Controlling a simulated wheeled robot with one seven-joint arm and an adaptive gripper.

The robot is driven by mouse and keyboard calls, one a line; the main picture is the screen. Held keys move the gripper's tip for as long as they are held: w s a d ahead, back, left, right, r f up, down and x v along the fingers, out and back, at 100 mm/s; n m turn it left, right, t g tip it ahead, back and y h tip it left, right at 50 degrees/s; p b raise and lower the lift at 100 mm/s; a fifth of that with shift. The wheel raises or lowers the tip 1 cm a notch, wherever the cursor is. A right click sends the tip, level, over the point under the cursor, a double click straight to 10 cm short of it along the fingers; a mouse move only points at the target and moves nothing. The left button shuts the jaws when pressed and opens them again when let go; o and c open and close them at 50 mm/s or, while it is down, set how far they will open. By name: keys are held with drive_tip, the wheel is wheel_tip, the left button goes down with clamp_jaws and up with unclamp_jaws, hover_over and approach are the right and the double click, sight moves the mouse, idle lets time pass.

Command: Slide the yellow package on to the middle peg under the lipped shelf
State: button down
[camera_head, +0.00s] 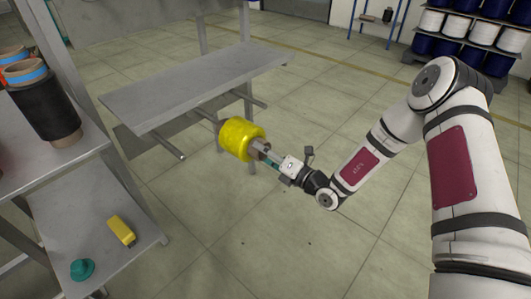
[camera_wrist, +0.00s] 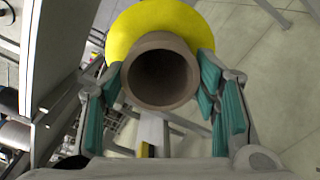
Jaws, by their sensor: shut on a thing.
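The yellow package (camera_head: 240,137) is a thick yellow roll on a brown hollow tube (camera_wrist: 160,72). My gripper (camera_head: 262,155) is shut on the near end of this tube, with teal finger pads on both sides in the wrist view. The package is held in the air at the front of the lipped grey shelf (camera_head: 180,88). The middle peg (camera_head: 207,117) runs out from under the shelf toward the far side of the package, which hides its tip. I cannot tell whether the peg enters the tube. The tube's inside looks dark.
A left peg (camera_head: 168,146) and a right peg (camera_head: 250,101) stick out under the same shelf, both bare. A grey rack (camera_head: 100,215) at the left holds a black bobbin (camera_head: 46,112), a yellow block (camera_head: 121,230) and a teal piece (camera_head: 82,269). The floor below the package is clear.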

sight(250, 143)
drive_tip(key=shift+a+r, duration=0.1)
drive_tip(key=shift+a, duration=0.05)
drive_tip(key=shift+x, duration=2.9)
drive_tip(key=shift+b+x, duration=0.4)
drive_tip(key=shift+x, duration=2.6)
drive_tip(key=shift+a, duration=0.15)
drive_tip(key=shift+b+x, duration=0.35)
drive_tip(key=shift+x, duration=1.3)
drive_tip(key=shift+f, duration=0.5)
drive_tip(key=c, duration=0.5)
unclamp_jaws()
